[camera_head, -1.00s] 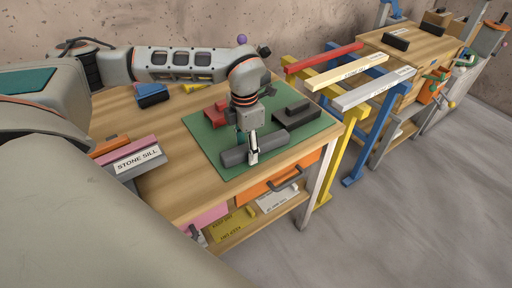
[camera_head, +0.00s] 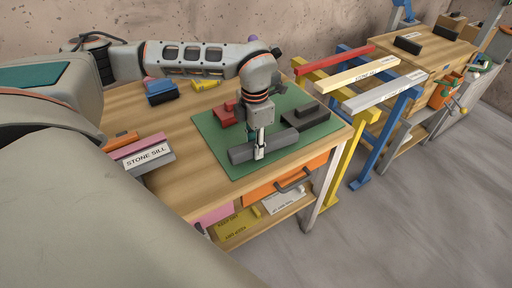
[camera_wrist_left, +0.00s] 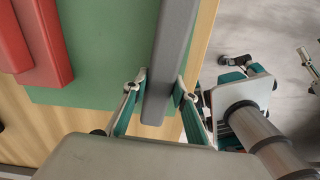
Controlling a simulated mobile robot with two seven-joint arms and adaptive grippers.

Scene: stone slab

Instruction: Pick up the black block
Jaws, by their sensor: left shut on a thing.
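In the left wrist view the block (camera_wrist_left: 172,45) runs between the fingertips (camera_wrist_left: 159,80), one on each side. A darker, near-black stepped block (camera_head: 305,114) lies on the mat to the right, apart from the gripper. What looks like part of my right gripper (camera_wrist_left: 240,76) shows at the right of the left wrist view; its fingers are unclear.
A red block (camera_head: 226,116) lies behind the gripper on the mat. Blue (camera_head: 161,94) and yellow (camera_head: 205,84) pieces lie further back. The "STONE SILL" piece (camera_head: 146,158) is at left. Coloured trestles (camera_head: 352,175) stand right of the table. Bare wood lies left of the mat.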

